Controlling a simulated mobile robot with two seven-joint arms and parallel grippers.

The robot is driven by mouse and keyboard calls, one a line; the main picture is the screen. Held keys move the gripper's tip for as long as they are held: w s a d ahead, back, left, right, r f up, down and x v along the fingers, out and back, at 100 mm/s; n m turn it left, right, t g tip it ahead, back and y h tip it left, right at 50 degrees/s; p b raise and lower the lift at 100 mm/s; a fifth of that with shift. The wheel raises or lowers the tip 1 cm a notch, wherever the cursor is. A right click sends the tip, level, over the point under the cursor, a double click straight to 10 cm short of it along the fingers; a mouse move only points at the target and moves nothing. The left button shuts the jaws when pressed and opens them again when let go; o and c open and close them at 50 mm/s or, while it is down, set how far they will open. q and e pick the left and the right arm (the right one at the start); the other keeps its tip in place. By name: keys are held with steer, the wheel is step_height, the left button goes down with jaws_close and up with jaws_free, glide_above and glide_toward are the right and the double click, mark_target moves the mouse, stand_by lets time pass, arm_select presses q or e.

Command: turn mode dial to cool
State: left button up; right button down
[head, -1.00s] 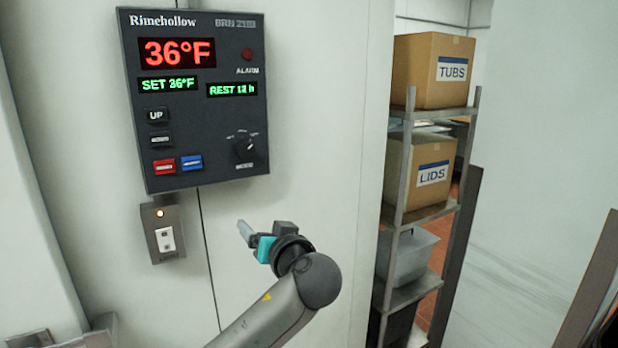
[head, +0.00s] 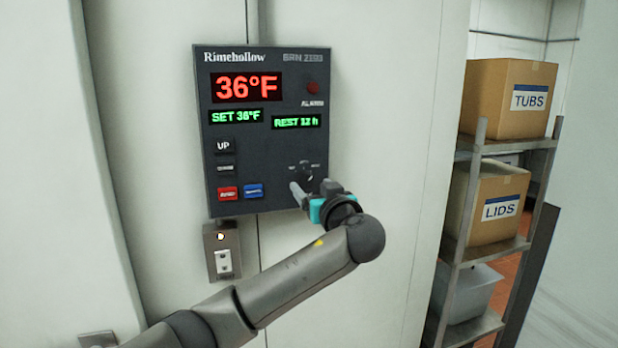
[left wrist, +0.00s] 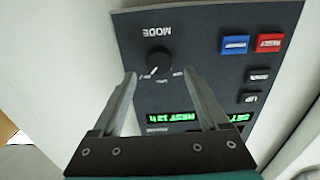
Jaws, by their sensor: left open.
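The dark control panel (head: 240,135) is fixed to the pale wall and reads 36°F, SET 36°F and REST 12 h. Its black mode dial (head: 306,172) is at the lower right of the panel, partly hidden by my gripper in the head view. My left gripper (head: 312,194) is open and empty, close in front of the panel just below the dial. In the left wrist view the panel appears upside down, and the dial (left wrist: 158,62) lies beyond and between the open fingertips (left wrist: 160,78). Contact with the dial does not show. My right gripper is not in view.
Red (head: 228,193) and blue (head: 253,190) buttons sit left of the dial, with an UP button (head: 223,146) above them. A switch plate (head: 222,250) is below the panel. A shelf rack (head: 462,215) with TUBS and LIDS boxes stands right.

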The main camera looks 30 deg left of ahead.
mark_target(307, 181)
arm_select(q)
steer(key=shift+p+x, duration=0.3)
steer(key=shift+x, duration=1.45)
steer(key=shift+f, duration=0.1)
jaws_close()
